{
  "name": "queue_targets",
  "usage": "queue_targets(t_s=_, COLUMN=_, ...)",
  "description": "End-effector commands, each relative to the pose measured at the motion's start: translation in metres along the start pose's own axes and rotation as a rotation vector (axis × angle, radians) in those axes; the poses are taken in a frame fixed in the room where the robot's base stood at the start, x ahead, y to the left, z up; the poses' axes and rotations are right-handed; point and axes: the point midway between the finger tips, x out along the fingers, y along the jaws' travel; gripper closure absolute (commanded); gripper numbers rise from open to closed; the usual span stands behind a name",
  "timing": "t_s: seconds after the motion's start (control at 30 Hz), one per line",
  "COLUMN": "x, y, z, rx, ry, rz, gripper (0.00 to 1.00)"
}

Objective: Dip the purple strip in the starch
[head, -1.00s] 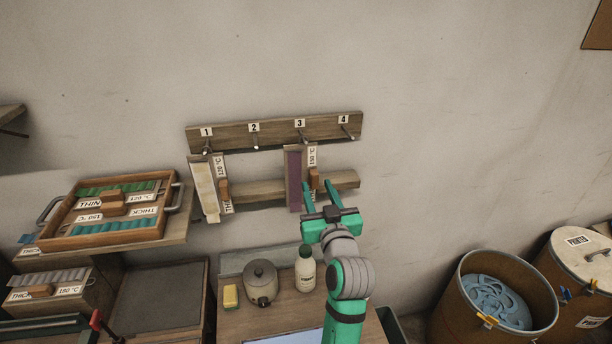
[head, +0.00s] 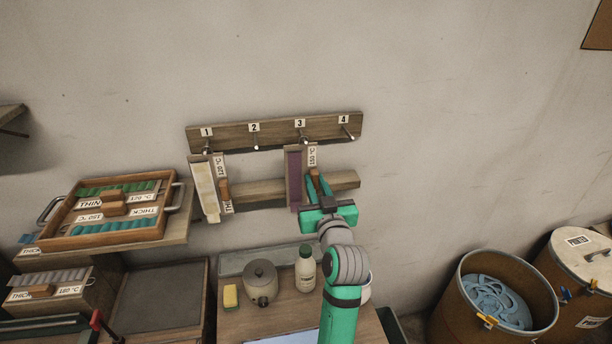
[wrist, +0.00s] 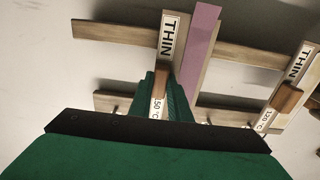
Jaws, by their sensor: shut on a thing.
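The purple strip (head: 295,178) lies along a board that hangs at peg 3 of the wall rack; it also shows in the wrist view (wrist: 199,45). The board's label beside the strip (head: 312,155) reads 150 °C, and THIN shows in the wrist view. My gripper (head: 318,184) is shut on the small wooden grip (head: 315,181) of this board, its green fingers on either side in the wrist view (wrist: 165,88). A white bottle (head: 305,270) with an unreadable label stands on the bench below. I cannot tell which vessel holds the starch.
Another board with a pale strip (head: 204,190) hangs at peg 1, labelled 120 °C. A lidded pot (head: 261,284) and a yellow sponge (head: 230,296) are on the bench. A white vessel (head: 367,287) is mostly hidden behind my arm. Pegs 2 and 4 are bare.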

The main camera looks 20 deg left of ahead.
Motion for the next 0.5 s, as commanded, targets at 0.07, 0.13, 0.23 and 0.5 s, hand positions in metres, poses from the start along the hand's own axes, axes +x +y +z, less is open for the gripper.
queue_targets(t_s=0.07, x=-0.0001, y=0.0002, z=0.0001, rx=0.0, ry=0.0, rz=0.0, gripper=0.99)
queue_targets(t_s=0.13, x=-0.0001, y=0.0002, z=0.0002, rx=0.0, ry=0.0, rz=0.0, gripper=0.99)
queue_targets(t_s=0.23, x=-0.0002, y=0.0002, z=-0.0002, rx=0.0, ry=0.001, rz=0.0, gripper=0.99)
queue_targets(t_s=0.5, x=0.0, y=0.0001, z=-0.0034, rx=0.0, ry=0.001, rz=0.0, gripper=0.99)
